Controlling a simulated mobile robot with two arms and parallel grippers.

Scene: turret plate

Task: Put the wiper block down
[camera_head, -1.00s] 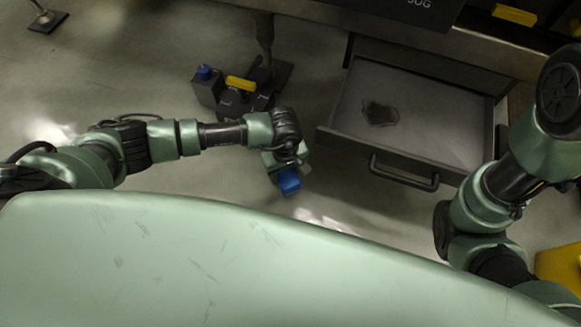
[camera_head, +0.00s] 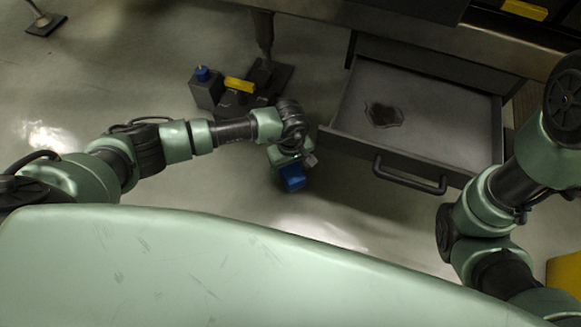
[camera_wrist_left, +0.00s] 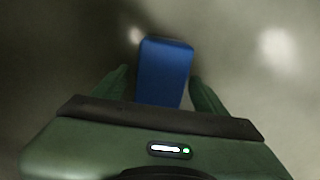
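The wiper block (camera_head: 293,178) is blue and box-shaped. My left gripper (camera_head: 286,163) is shut on it, and it hangs below the wrist over the floor, left of the open drawer (camera_head: 440,160). In the left wrist view the wiper block (camera_wrist_left: 164,72) sits between the two green fingers of my left gripper (camera_wrist_left: 160,85), with only blurred floor around it. A dark wet-looking patch (camera_head: 384,114) lies on the drawer bottom. My right arm stands at the right edge of the head view, and its gripper is out of the picture.
A dark grey box with a blue top (camera_head: 203,75) and a dark piece with a yellow bar (camera_head: 240,84) stand by a post foot, beyond my left forearm. The drawer handle (camera_head: 408,178) juts forward. A yellow object (camera_head: 565,272) is at the lower right.

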